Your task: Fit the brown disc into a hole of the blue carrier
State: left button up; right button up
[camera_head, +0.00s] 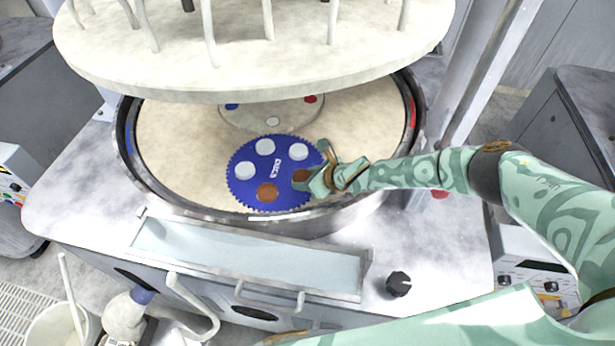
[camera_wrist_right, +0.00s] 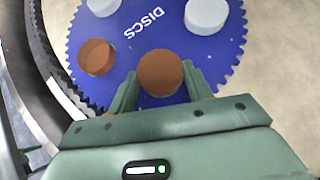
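The blue toothed carrier (camera_head: 272,173), marked DISCS, lies flat on the pale round platen; it also fills the top of the right wrist view (camera_wrist_right: 130,48). White round spots, discs or open holes, show in it. One brown disc (camera_head: 267,193) sits at the carrier's front, also at left in the wrist view (camera_wrist_right: 96,57). My right gripper (camera_head: 309,180) is over the carrier's right edge. Its fingers flank and seem to grip a second brown disc (camera_wrist_right: 160,73), at the carrier's right side. Whether this disc is seated or just above the carrier is unclear. My left gripper is out of view.
A metal rim (camera_head: 300,222) surrounds the platen (camera_head: 190,130). A large pale upper plate (camera_head: 250,75) hangs above its back half. A second, pale carrier (camera_head: 250,113) lies partly under that plate. A shallow tray (camera_head: 240,252) and black knob (camera_head: 398,284) are in front.

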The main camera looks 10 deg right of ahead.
jog(key=o, duration=0.5)
jog(key=shift+s+r, duration=0.1)
jog(key=p+v, duration=0.3)
jog(key=v, duration=1.3)
jog(key=shift+d, duration=0.15)
